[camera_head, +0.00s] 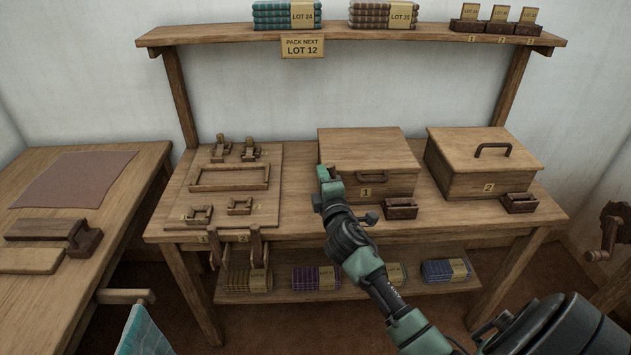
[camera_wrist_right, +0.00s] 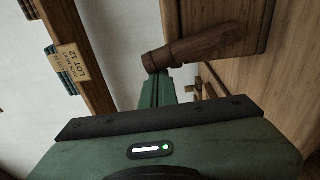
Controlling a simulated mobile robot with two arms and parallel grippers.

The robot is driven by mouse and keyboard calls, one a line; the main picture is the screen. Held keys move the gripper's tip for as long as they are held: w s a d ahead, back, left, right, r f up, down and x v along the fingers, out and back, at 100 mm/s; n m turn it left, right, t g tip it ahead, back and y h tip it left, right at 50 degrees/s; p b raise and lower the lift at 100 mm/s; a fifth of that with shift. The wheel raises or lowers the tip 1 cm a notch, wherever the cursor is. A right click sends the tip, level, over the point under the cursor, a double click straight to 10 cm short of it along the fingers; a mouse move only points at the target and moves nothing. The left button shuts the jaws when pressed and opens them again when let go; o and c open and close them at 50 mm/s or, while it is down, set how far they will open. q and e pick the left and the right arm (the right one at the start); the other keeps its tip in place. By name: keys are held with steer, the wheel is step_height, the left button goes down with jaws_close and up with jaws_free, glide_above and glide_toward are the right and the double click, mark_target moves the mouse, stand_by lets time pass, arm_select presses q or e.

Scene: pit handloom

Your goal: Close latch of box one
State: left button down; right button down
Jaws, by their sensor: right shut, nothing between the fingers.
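Box one (camera_head: 345,144) is a wooden box with its lid down, standing on the middle of the bench, with a "1" tag on its front. A dark wooden bar (camera_head: 376,177), which looks like its latch, slants across the front; in the wrist view the bar (camera_wrist_right: 210,42) juts out past the box. My right gripper (camera_head: 328,174) is shut and empty at the box's front left corner. In the wrist view its fingertips (camera_wrist_right: 158,74) are at the bar's free end; I cannot tell whether they touch. My left gripper is not in view.
Box two (camera_head: 485,154) stands to the right, its handled lid down. Small dark trays (camera_head: 400,209) sit in front of the boxes. A board with wooden frames (camera_head: 228,178) lies to the left. A shelf (camera_head: 350,38) with cloth bundles and a "LOT 12" sign (camera_head: 302,47) runs above.

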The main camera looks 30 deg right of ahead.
steer(key=shift+s+d+r+m+b, duration=0.25)
steer(key=shift+d+m, duration=0.2)
steer(key=shift+m, duration=0.3)
steer(key=shift+s+d+r+m+b, duration=0.15)
steer(key=shift+s+d+m, duration=0.25)
steer(key=shift+m, duration=0.35)
steer(key=shift+w+d, duration=0.1)
steer(key=shift+f, duration=0.1)
